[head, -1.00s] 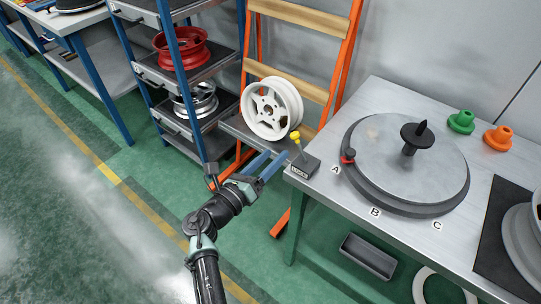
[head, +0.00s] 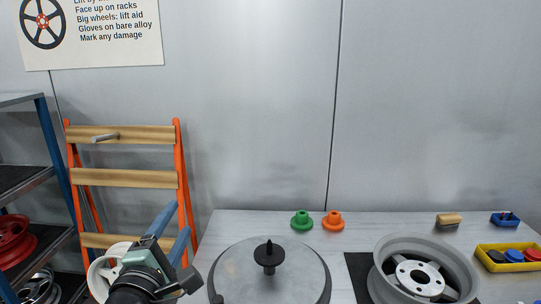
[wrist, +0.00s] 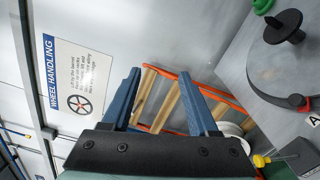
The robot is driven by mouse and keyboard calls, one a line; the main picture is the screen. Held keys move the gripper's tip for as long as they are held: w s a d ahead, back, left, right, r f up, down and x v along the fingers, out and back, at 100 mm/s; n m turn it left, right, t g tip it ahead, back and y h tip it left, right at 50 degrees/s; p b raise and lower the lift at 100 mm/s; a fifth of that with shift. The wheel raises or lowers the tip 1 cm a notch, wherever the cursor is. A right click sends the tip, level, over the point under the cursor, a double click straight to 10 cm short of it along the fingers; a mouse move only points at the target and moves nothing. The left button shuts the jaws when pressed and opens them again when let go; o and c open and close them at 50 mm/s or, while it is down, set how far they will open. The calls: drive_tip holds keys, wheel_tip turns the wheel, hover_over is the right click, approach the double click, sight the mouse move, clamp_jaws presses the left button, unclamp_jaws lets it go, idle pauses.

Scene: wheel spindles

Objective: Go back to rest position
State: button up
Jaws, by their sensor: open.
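My gripper (head: 178,218) is at the lower left of the head view, with its two blue fingers apart and nothing between them. In the wrist view the fingers (wrist: 162,73) also stand apart and empty, pointing toward the wall and the orange ladder-like rack (wrist: 166,103). In the head view they overlap the right side of that rack (head: 125,178), left of the workbench. Whether they touch anything cannot be told, but no contact shows.
The workbench (head: 225,222) holds a round turntable (head: 245,275) with a black spindle, green (head: 302,220) and orange (head: 333,220) cones, a grey wheel (head: 432,250) and a yellow tray (head: 508,266). A white wheel (head: 100,277) is behind my arm. A lever box (wrist: 292,158) sits at the bench edge.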

drive_tip(key=s+d+r+m+t+p, duration=0.15)
drive_tip(key=d+r+m, duration=0.25)
drive_tip(key=r, duration=0.4)
drive_tip(key=s+d+r+m+t, duration=0.25)
drive_tip(key=r+m, duration=0.25)
drive_tip(key=r, duration=0.3)
drive_tip(key=s+d+r+m+t+p, duration=0.1)
drive_tip(key=s+d+r+m, duration=0.3)
drive_tip(key=r, duration=0.4)
drive_tip(key=s+d+r+m+t, duration=0.2)
drive_tip(key=s+d+r+m, duration=0.1)
drive_tip(key=s+r, duration=0.3)
drive_tip(key=s+d+r+m+t+y, duration=0.1)
drive_tip(key=s+d+r+m+t, duration=0.1)
drive_tip(key=s+d+r+m, duration=0.1)
wheel_tip(320, 180, up, 3)
drive_tip(key=s+m, duration=0.1)
drive_tip(key=s, duration=0.1)
drive_tip(key=shift+s+d+r+m+p, duration=0.15)
drive_tip(key=shift+s+d+m+p, duration=0.15)
drive_tip(key=shift+s+p, duration=0.1)
drive_tip(key=shift+a, duration=0.1)
